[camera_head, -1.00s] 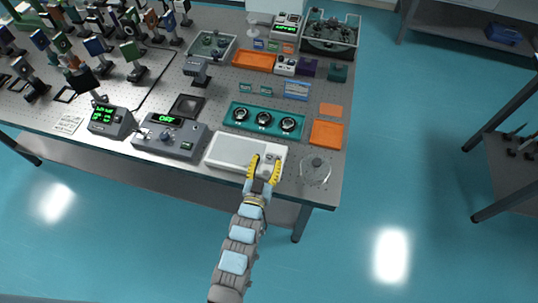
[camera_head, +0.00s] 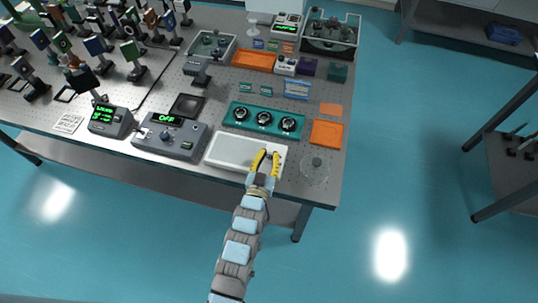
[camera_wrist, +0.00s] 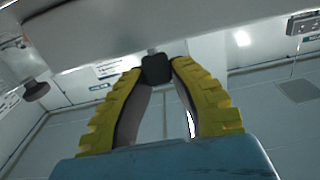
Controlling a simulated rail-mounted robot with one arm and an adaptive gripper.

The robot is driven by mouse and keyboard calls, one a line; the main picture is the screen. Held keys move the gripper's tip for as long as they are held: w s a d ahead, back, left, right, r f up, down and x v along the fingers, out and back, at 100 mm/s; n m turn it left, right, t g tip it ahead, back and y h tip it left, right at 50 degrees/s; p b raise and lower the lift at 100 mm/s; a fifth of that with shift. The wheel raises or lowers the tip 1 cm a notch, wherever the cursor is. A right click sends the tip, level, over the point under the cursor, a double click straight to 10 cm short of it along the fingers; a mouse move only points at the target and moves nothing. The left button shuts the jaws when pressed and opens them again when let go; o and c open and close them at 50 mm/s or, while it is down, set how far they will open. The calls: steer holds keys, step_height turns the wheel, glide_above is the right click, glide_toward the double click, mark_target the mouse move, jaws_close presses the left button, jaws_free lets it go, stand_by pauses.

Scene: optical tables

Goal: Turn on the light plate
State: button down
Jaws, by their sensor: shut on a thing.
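My gripper (camera_head: 268,156) is at the plate's right end, reaching in from the front. In the wrist view, its yellow fingertips (camera_wrist: 157,66) are shut on a small dark knob (camera_wrist: 156,70). The knob sits on a short light stem near the pale body above it. In the head view the fingers largely hide the knob.
A clear round glass dish (camera_head: 315,170) stands just right of my gripper. A teal tray (camera_head: 264,120) with three black round parts lies behind the plate. A grey control box (camera_head: 170,137) with a green display stands to its left. Floor in front is clear.

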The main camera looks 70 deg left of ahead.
steer(key=shift+r+p, duration=0.15)
steer(key=shift+p, duration=0.35)
steer(key=shift+w+a+r+h+p, duration=0.1)
steer(key=shift+a+h+p, duration=0.05)
steer(key=shift+h+p, duration=0.2)
steer(key=shift+w+a+r+g+h+p, duration=0.15)
steer(key=shift+g+h+p, duration=0.4)
steer(key=shift+p, duration=0.4)
steer(key=g+h+p, duration=0.1)
steer(key=p, duration=0.1)
steer(key=a+g+h+p, duration=0.1)
steer(key=shift+w+r+p, duration=0.1)
steer(key=shift+w+p, duration=0.25)
steer(key=shift+p, duration=0.05)
steer(key=g+h+p, duration=0.1)
steer(key=h+p, duration=0.1)
steer(key=w+a+g+h+p, duration=0.1)
steer(key=shift+a+f+g+h, duration=0.1)
steer(key=shift+f+g+h, duration=0.15)
steer(key=shift+g+h, duration=0.15)
steer(key=shift+w+a+f+g+h+p, duration=0.2)
steer(key=shift+f+g+h+p, duration=0.15)
steer(key=shift+g+h+p, duration=0.5)
steer(key=shift+h, duration=0.25)
steer(key=c, duration=0.9)
jaws_free()
steer(key=shift+a, duration=0.1)
